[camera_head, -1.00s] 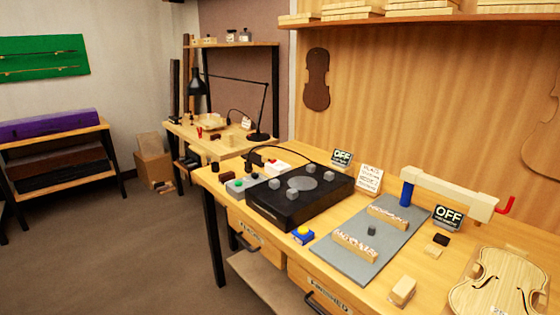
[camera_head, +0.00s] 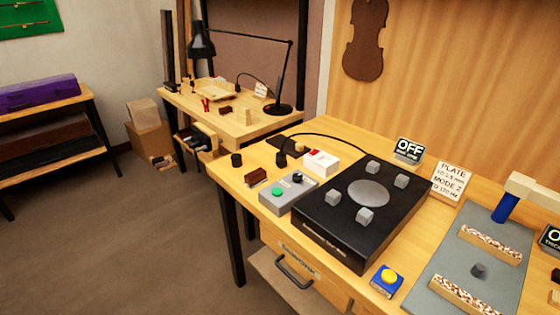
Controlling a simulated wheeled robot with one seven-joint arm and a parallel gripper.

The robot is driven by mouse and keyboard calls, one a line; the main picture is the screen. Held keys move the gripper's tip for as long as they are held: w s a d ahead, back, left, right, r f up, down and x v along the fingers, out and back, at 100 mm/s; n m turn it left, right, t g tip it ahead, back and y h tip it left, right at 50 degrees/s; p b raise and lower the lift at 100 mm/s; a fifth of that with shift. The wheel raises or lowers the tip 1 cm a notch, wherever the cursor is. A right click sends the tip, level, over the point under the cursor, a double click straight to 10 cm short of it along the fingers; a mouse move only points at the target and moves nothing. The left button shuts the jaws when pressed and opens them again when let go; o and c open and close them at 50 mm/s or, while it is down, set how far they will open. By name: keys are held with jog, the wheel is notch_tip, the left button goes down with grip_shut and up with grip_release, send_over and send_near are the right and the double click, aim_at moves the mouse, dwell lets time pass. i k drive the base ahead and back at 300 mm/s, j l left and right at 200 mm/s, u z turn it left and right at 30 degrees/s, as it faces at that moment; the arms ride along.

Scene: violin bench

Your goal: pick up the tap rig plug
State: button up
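The black tap rig box (camera_head: 345,237) sits on the main bench, with a round grey disc (camera_head: 368,193) and grey blocks on top. A black cable (camera_head: 340,134) arcs from behind the box to the left, towards a flat dark piece (camera_head: 280,142) near the bench's back edge. A small dark upright piece (camera_head: 282,160) stands just in front of it and may be the plug; I cannot tell for sure at this size. My gripper is not in view.
Near the cable end stand a white box with a red switch (camera_head: 321,162), a grey control box with a green button (camera_head: 288,192), a brown block (camera_head: 256,177) and a black cylinder (camera_head: 237,160). A blue box with a yellow button (camera_head: 387,280) sits at the front. Open floor lies left.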

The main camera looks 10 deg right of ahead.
aim_at(281, 158)
jog(key=i+j+z, duration=0.1)
jog(key=i+j, duration=0.95)
jog(key=j, duration=0.15)
jog(key=i+j+z, duration=0.15)
jog(key=i+j, duration=0.35)
jog(key=j, duration=0.15)
